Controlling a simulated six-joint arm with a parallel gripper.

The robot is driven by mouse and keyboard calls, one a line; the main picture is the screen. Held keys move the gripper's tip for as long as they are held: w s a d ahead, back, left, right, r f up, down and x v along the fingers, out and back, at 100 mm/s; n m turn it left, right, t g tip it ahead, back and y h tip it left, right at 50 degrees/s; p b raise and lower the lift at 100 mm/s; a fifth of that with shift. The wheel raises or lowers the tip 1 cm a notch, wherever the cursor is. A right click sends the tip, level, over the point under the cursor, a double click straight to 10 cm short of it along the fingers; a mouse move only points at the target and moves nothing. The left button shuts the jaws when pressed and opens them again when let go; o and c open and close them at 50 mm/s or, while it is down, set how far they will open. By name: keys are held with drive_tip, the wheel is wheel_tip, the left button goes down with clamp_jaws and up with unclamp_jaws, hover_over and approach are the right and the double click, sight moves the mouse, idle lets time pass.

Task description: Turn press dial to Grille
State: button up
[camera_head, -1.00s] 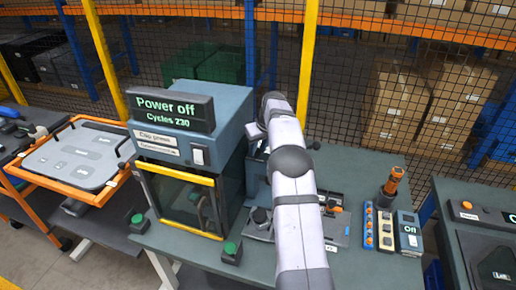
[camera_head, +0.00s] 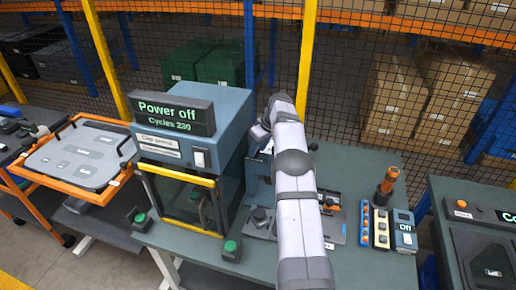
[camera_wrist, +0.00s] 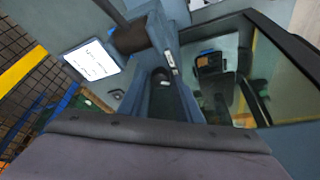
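The clip press (camera_head: 222,112) is a blue-grey box with a yellow-barred front door. Its display (camera_head: 174,115) reads "Power off" and "Cycles 230". A pale rocker switch (camera_head: 200,159) is on its front. I cannot make out the press dial or any "Grille" marking. My arm reaches up just right of the press, and its links hide part of the press's right side and its gripper end. In the wrist view, a large dark grey part of my arm fills the bottom. My fingertips cannot be made out. Blue-grey housing and a white label (camera_wrist: 92,60) lie beyond.
A fixture plate (camera_head: 262,222) stands right of the press, partly behind my arm. Farther right are a button strip (camera_head: 366,228), an orange-handled tool (camera_head: 387,185) and a box reading "Off" (camera_head: 404,232). An orange-rimmed tray (camera_head: 75,158) is at left. Mesh fencing runs behind.

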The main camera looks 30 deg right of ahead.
drive_tip(key=shift+o, duration=0.7)
drive_tip(key=shift+s+d+r+b, duration=0.1)
drive_tip(key=shift+s+r+b, duration=0.15)
drive_tip(key=shift+r+b, duration=0.35)
drive_tip(key=b+v, duration=0.2)
drive_tip(key=v, duration=0.4)
drive_tip(key=shift+c, duration=0.2)
